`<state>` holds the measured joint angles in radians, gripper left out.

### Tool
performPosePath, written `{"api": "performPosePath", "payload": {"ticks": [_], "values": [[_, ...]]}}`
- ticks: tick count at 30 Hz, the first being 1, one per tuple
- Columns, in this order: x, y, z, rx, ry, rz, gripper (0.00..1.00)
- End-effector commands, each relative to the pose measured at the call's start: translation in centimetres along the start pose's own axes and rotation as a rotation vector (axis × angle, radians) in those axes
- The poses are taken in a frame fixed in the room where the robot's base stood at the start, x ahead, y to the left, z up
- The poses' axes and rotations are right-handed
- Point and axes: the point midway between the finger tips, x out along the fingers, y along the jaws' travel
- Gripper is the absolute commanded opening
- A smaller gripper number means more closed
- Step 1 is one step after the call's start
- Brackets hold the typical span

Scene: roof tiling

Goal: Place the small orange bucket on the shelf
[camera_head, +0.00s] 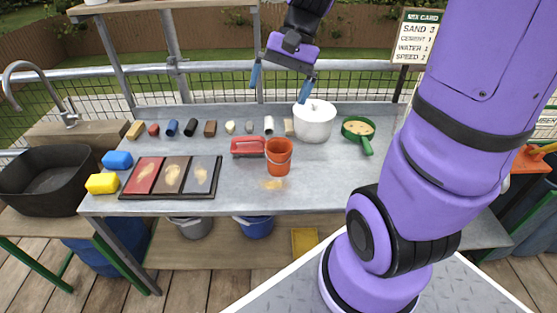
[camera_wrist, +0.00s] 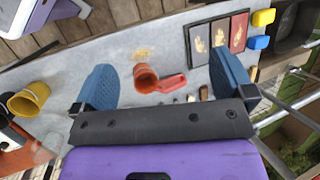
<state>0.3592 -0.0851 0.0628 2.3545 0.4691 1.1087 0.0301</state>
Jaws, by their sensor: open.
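The small orange bucket (camera_head: 279,158) stands upright on the grey worktable (camera_head: 240,196), right of a red tray-like item (camera_head: 247,147). In the wrist view the bucket (camera_wrist: 146,78) shows between the two blue fingers, nearer the left one. My gripper (camera_head: 281,84) is open and empty, raised above the table's back edge, behind and above the bucket. A wooden shelf (camera_head: 152,5) runs along the top left on grey posts. A lower wooden shelf (camera_head: 215,278) lies under the table. Which of them the task means, I cannot tell.
A white pot (camera_head: 314,122) and a green pan (camera_head: 357,130) stand right of the bucket. Small coloured pieces line the table's back. A board with three panels (camera_head: 172,177) lies at left. A grey bucket (camera_head: 192,228) and blue bucket (camera_head: 255,228) are under the table.

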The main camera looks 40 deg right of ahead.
Motion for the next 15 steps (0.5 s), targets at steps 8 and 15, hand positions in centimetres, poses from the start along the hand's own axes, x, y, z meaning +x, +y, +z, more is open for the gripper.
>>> {"api": "performPosePath", "payload": {"ticks": [8,15], "values": [[3.0,1.6,-6.2,0.257,-0.199,-0.166,1.00],[5.8,3.8,-11.3,0.471,-0.353,-0.338,1.00]]}}
